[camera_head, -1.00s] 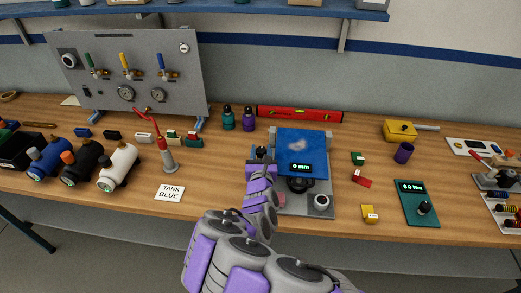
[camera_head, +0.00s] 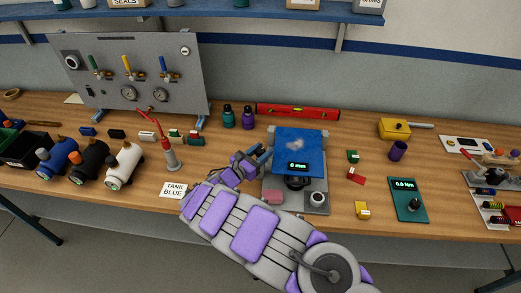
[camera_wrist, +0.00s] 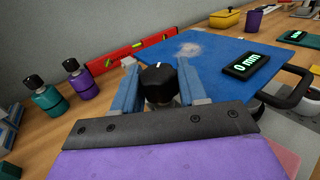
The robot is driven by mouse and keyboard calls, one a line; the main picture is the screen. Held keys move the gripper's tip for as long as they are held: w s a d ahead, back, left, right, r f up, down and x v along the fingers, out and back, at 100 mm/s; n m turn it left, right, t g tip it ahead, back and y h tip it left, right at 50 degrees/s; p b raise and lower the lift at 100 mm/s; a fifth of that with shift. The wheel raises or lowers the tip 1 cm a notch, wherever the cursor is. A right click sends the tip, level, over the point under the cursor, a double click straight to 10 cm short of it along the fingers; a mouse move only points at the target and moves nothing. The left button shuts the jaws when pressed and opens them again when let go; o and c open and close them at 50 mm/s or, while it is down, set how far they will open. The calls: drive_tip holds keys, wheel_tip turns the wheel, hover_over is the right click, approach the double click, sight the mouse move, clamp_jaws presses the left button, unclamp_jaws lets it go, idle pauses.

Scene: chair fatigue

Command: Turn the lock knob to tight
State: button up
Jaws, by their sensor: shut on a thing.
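The black lock knob (camera_wrist: 158,82), with a white mark on its top, stands beside the left edge of the blue plate (camera_wrist: 215,60) in the wrist view. My gripper (camera_wrist: 157,88) has its two blue fingers on either side of the knob and is shut on it. In the head view my gripper (camera_head: 262,156) reaches in from the left at the fixture's left side, and the knob is mostly hidden there. A display (camera_head: 298,166) on the blue plate reads 0 mm; it also shows in the wrist view (camera_wrist: 258,67).
Teal (camera_head: 228,117) and purple (camera_head: 248,118) bottles and a red level (camera_head: 297,111) stand behind.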

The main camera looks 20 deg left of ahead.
drive_tip(key=m+g+h, duration=0.1)
drive_tip(key=m+h, duration=0.1)
drive_tip(key=m+g+h+b, duration=0.1)
drive_tip(key=m+g+h, duration=0.1)
drive_tip(key=h, duration=0.1)
drive_tip(key=shift+a+f+b, duration=0.15)
drive_tip(key=shift+b, duration=0.15)
drive_tip(key=shift+m+g+h+b, duration=0.6)
drive_tip(key=shift+m+g+h, duration=0.2)
drive_tip(key=shift+g+h, duration=0.2)
drive_tip(key=shift+r+m+g+h+b, duration=0.3)
drive_tip(key=shift+r+m+g, duration=0.05)
drive_tip(key=shift+m+g, duration=0.05)
drive_tip(key=o, duration=0.7)
drive_tip(key=shift+o, duration=1.3)
drive_tip(key=shift+a+f, duration=0.15)
